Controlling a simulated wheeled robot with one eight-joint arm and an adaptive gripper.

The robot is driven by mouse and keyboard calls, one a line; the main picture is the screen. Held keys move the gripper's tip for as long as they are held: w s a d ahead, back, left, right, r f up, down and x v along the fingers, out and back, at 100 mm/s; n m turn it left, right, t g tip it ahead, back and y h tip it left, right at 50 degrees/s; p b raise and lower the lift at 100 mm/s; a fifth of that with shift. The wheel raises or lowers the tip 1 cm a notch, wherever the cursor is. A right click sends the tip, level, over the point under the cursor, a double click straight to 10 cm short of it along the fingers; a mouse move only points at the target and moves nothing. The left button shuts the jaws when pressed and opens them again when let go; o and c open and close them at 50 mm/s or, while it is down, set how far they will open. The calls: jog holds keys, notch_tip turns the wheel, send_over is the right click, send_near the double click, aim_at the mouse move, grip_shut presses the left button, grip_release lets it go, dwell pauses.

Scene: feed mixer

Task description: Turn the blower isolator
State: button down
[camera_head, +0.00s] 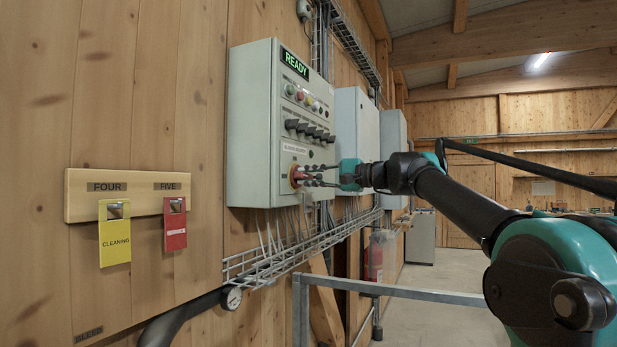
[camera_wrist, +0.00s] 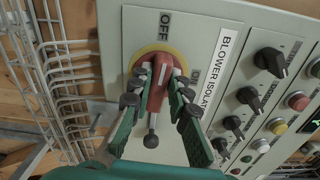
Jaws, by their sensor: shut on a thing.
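The blower isolator (camera_head: 295,176) is a red rotary handle on a yellow round plate, low on the front of the grey-green control cabinet (camera_head: 251,125). In the wrist view the red handle (camera_wrist: 155,95) sits between the two fingers of my gripper (camera_wrist: 161,80), which is shut on it. OFF is printed above the handle and ON at its right, partly covered by a finger. A dark pin with a round end shows below the handle between the fingers. In the head view my gripper (camera_head: 318,176) reaches the isolator from the right, and its fingers hide part of the handle.
Above the isolator are a row of black selector knobs (camera_head: 309,131), coloured buttons and a lit READY display (camera_head: 294,63). A cable tray (camera_head: 270,264) runs below the cabinet. A wooden board (camera_head: 137,206) with yellow and red tags hangs left. A grey rail (camera_head: 395,291) crosses below my arm.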

jog(key=shift+f+n, duration=0.1)
jog(key=shift+n, duration=0.5)
jog(key=c, duration=1.4)
grip_release()
jog(key=shift+c, duration=0.2)
jog(key=v, duration=1.2)
